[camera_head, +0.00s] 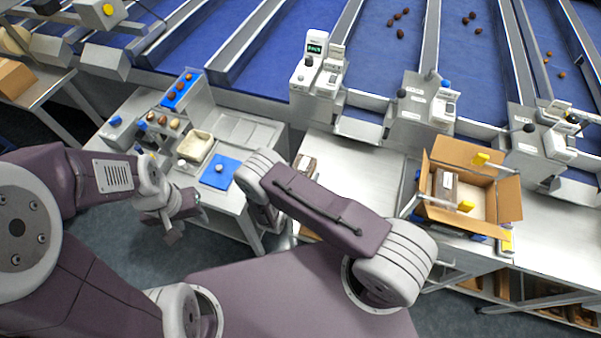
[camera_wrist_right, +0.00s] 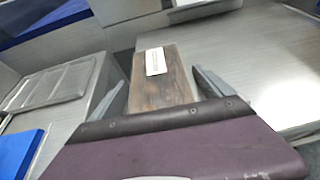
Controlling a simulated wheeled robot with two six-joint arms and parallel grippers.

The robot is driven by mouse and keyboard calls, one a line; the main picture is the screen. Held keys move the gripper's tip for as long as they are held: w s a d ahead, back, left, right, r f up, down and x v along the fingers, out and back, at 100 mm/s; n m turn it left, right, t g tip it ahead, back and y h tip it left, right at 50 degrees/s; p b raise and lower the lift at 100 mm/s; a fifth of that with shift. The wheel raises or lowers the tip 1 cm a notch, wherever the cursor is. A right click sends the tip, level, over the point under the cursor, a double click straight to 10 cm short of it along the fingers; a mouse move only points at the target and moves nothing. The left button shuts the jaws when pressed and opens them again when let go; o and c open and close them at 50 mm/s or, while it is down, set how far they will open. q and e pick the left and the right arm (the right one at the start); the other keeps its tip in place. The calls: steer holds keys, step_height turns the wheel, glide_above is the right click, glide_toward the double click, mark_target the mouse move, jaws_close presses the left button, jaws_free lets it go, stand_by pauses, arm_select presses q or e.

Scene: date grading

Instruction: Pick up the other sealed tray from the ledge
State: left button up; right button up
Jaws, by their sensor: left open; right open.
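A sealed tray (camera_head: 306,166) with dark contents and a white label lies on the steel ledge (camera_head: 345,180), partly hidden by my right arm in the head view. In the right wrist view this tray (camera_wrist_right: 163,88) shows between the two fingers of my right gripper (camera_wrist_right: 160,92), which is open; I cannot tell whether the fingers reach down beside it. Another sealed tray (camera_head: 445,188) is inside the open cardboard carton (camera_head: 510,199) on the right. My left gripper (camera_head: 178,225) is open and empty, in front of the left bench.
The left bench (camera_head: 240,205) carries a blue mat (camera_head: 220,172), a shallow beige container (camera_head: 196,146) and a blue strip with dates (camera_head: 181,90). A scale-like unit (camera_head: 316,70) with a green display stands behind the ledge. Blue conveyor lanes (camera_head: 385,60) run behind.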

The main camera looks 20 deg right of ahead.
steer(key=c, duration=1.6)
